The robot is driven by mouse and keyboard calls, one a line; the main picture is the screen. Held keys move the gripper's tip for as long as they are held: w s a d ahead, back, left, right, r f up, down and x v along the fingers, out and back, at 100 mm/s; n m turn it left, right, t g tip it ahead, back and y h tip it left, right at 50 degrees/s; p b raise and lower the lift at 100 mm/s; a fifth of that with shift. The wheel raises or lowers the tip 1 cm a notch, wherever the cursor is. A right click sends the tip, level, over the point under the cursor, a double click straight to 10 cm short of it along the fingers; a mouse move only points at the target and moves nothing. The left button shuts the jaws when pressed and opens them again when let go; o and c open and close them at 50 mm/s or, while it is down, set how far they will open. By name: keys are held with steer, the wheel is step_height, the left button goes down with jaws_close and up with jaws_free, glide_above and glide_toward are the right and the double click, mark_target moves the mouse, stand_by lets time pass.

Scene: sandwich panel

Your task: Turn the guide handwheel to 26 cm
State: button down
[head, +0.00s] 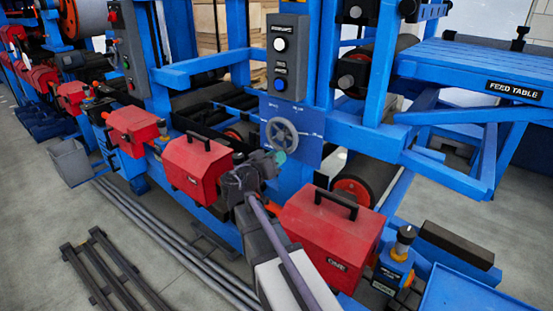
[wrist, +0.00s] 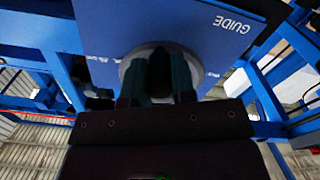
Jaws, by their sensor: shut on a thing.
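The guide handwheel (head: 282,135) is a grey spoked wheel on a blue panel (head: 299,117) in the middle of the head view. My gripper (head: 277,158) is at the wheel's lower edge. In the wrist view the grey wheel (wrist: 131,74) shows behind my gripper's two teal fingers (wrist: 160,76), which are shut on a dark part of the handwheel between them. The panel in the wrist view (wrist: 195,25) reads GUIDE upside down. The fingers and gripper body hide much of the wheel there. The scale marks are too small to read.
Red boxes with black handles (head: 331,231) (head: 197,171) stand below the panel, on both sides of my arm. A grey control box (head: 287,57) with buttons is above the handwheel. Blue frame posts and the feed table (head: 480,72) stand at right.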

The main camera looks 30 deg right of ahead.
steer(key=c, duration=0.9)
jaws_free()
steer(key=shift+c, duration=0.2)
steer(key=shift+a, duration=0.1)
steer(key=v, duration=1)
steer(key=shift+a, duration=0.3)
steer(key=shift+s, duration=0.1)
